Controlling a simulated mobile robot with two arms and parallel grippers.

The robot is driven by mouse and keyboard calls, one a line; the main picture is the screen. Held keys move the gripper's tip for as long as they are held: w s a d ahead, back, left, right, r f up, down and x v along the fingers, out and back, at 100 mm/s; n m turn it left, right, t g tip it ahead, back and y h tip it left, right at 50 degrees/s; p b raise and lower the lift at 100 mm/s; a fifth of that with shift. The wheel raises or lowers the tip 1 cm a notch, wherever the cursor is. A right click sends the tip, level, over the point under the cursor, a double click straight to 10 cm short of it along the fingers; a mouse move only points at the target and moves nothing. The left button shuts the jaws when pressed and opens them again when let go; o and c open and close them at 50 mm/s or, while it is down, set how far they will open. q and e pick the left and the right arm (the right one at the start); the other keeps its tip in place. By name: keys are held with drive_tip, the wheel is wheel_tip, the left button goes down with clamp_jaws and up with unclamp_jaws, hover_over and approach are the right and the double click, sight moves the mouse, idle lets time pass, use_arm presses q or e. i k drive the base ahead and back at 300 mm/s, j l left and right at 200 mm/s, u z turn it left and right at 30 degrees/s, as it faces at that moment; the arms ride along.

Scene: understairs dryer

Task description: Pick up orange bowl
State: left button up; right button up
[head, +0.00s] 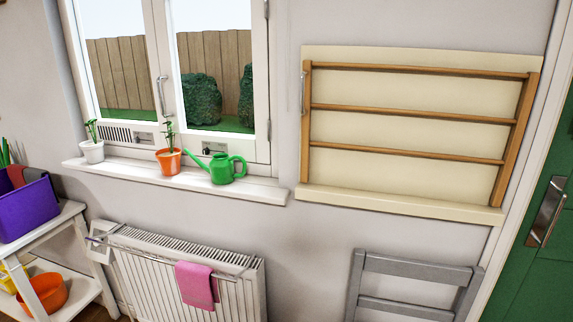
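The orange bowl (44,295) sits on the lower shelf of a white side table (68,221) at the bottom left of the head view. A table leg stands in front of part of it. A yellow item (12,277) is just behind it to the left, cut off by the picture edge. Neither of my grippers shows in the view.
A purple bin (27,208) stands on the table top. A white radiator (185,275) with a pink cloth (197,285) is right of the table. A grey chair (415,285) stands at the lower right, near a green door (540,240). Pots and a green watering can (224,169) line the windowsill.

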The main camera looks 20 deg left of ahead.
sight(50, 288)
drive_tip(key=j+u, duration=0.3)
drive_tip(key=j, duration=0.25)
drive_tip(key=i+j+u, duration=0.15)
drive_tip(key=j+u, duration=0.15)
drive_tip(key=j, duration=0.25)
drive_tip(key=j+u, duration=0.15)
drive_tip(key=u, duration=0.3)
drive_tip(key=i+j+u, duration=0.1)
drive_tip(key=u, duration=0.4)
drive_tip(key=i+j+u, duration=0.1)
drive_tip(key=u, duration=0.35)
drive_tip(key=i+j+u, duration=0.1)
drive_tip(key=i+u, duration=0.15)
drive_tip(key=i, duration=0.3)
